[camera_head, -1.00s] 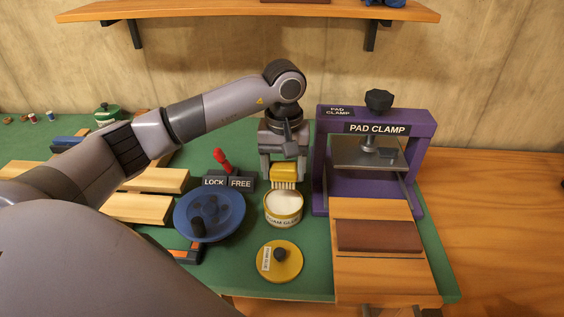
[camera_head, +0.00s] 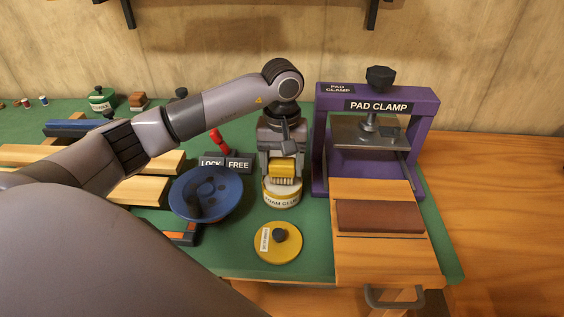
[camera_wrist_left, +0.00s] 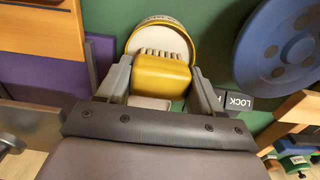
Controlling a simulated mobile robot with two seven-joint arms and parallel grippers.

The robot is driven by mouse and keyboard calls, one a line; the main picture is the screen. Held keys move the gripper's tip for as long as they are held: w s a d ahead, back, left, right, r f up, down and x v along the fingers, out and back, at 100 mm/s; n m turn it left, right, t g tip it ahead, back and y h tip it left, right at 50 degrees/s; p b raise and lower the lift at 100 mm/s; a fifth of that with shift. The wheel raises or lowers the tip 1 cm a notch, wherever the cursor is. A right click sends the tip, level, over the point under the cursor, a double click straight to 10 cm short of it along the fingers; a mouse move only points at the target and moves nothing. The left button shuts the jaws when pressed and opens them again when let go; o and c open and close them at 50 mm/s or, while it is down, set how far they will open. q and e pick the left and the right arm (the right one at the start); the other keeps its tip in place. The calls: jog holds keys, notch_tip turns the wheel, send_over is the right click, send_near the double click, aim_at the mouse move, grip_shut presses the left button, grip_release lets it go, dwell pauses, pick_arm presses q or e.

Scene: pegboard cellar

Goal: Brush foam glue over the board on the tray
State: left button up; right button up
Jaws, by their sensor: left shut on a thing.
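My left gripper (camera_head: 283,160) is shut on a yellow brush (camera_head: 284,170), which points bristles down. The brush is at the mouth of the open foam glue pot (camera_head: 283,196) and covers most of its opening; I cannot tell whether the bristles touch the glue. In the left wrist view the brush (camera_wrist_left: 161,76) sits between the fingers, with the pot's rim (camera_wrist_left: 172,22) just beyond it. The brown board (camera_head: 380,216) lies flat on the wooden tray (camera_head: 385,262) in front of the purple pad clamp (camera_head: 428,125). My right gripper is not in view.
A yellow lid (camera_head: 278,242) lies on the green mat in front of the pot. A blue round dish (camera_head: 205,194) and a LOCK/FREE block with a red lever (camera_head: 217,140) stand to the left. Wooden planks lie farther left. Bare table is free on the right.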

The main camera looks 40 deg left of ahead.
aim_at(282, 161)
pick_arm(q)
jog(key=shift+f+b, duration=0.6)
dwell(1.8)
jog(key=shift+r, duration=0.1)
jog(key=shift+r+p, duration=2.15)
jog(key=shift+r, duration=1.35)
jog(key=s+d+f+m, duration=0.1)
jog(key=s+d+m, duration=0.5)
jog(key=d, duration=0.2)
jog(key=shift+d, duration=0.25)
